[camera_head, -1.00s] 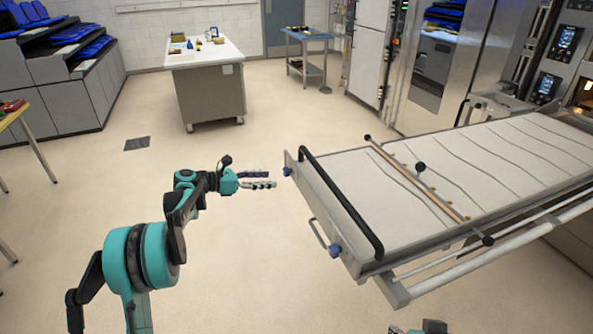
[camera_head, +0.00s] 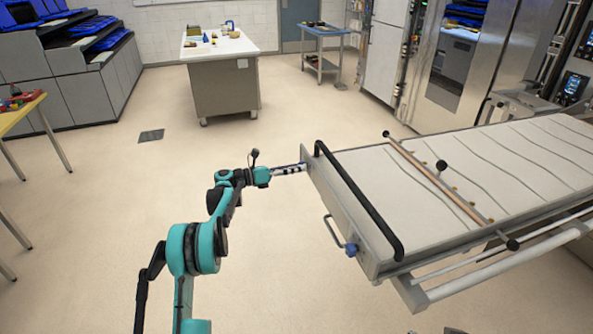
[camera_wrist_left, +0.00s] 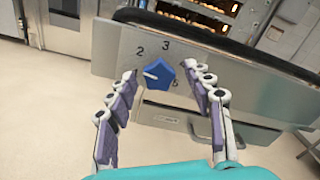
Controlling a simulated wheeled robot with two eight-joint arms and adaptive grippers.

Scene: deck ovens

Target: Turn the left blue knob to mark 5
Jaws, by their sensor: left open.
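The left blue knob (camera_wrist_left: 160,74) sits on the loader's grey end panel (camera_wrist_left: 115,50), in the left wrist view. It has a white line on its left side. Marks 2 and 3 show above it; a mark at its lower right is partly covered and hard to read. My left gripper (camera_wrist_left: 159,72) is open, with a finger on each side of the knob; I cannot tell if they touch it. In the head view my left gripper (camera_head: 289,169) is at the panel's far left corner and hides this knob. My right gripper is not in view.
A second blue knob (camera_head: 351,250) and a metal handle (camera_head: 333,231) are on the same panel, nearer me. A black bar (camera_head: 358,200) runs along the loader's end. The floor left of the loader is clear. A worktable (camera_head: 222,90) stands farther back.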

